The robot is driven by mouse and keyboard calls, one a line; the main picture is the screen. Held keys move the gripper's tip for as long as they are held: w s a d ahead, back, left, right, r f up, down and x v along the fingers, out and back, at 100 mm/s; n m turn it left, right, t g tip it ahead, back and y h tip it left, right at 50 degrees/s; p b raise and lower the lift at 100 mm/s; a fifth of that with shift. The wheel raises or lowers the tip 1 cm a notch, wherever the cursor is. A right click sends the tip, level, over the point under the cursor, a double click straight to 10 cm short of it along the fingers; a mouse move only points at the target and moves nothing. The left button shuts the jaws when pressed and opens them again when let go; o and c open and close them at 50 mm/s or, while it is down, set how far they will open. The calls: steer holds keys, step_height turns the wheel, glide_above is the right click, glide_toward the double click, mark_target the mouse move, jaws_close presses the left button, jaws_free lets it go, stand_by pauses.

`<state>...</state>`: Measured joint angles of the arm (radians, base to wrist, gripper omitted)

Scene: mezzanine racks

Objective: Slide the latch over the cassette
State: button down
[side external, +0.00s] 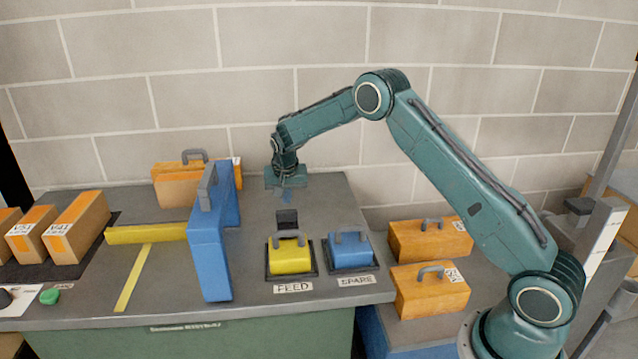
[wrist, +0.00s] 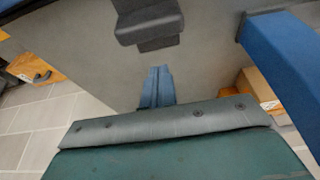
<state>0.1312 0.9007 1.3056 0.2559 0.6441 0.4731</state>
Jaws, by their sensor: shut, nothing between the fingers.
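A yellow cassette (side external: 290,258) with a grey handle sits in the dark tray labelled FEED. A small dark block (side external: 287,217), which looks like the latch, stands just behind it, apart from lying over it. In the wrist view the dark block (wrist: 148,27) is ahead of the fingertips, with a gap of grey tabletop between. My gripper (side external: 287,197) points down behind the block, its fingers together and empty. The blue fingertips also show in the wrist view (wrist: 156,88). Whether they touch the tabletop I cannot tell.
A blue cassette (side external: 350,250) sits in the SPARE tray to the right. A tall blue upright (side external: 210,245) with a handle stands left of FEED; orange cases (side external: 178,188) are behind it. A yellow bar (side external: 145,234) lies further left. More orange cases (side external: 430,240) sit right of the bench.

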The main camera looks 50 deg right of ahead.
steer(key=shift+w+r, duration=0.15)
steer(key=shift+r, duration=0.15)
steer(key=v, duration=0.9)
steer(key=shift+r, duration=0.2)
steer(key=shift+r, duration=0.1)
steer(key=s+a+r+n+t+y, duration=0.1)
steer(key=s+a+r+n, duration=0.15)
steer(key=s+r, duration=0.6)
steer(key=s+a+r+n+t, duration=0.15)
steer(key=s+a+r, duration=0.25)
steer(key=s+r, duration=0.45)
steer(key=s+a+f+n+y, duration=0.1)
steer(key=s+a+f+n, duration=0.1)
steer(key=s, duration=1)
steer(key=s+a+f+n, duration=0.1)
steer(key=s+a+n, duration=0.2)
steer(key=s, duration=0.9)
steer(key=shift+s+f+y, duration=0.35)
steer(key=shift+f+y, duration=0.05)
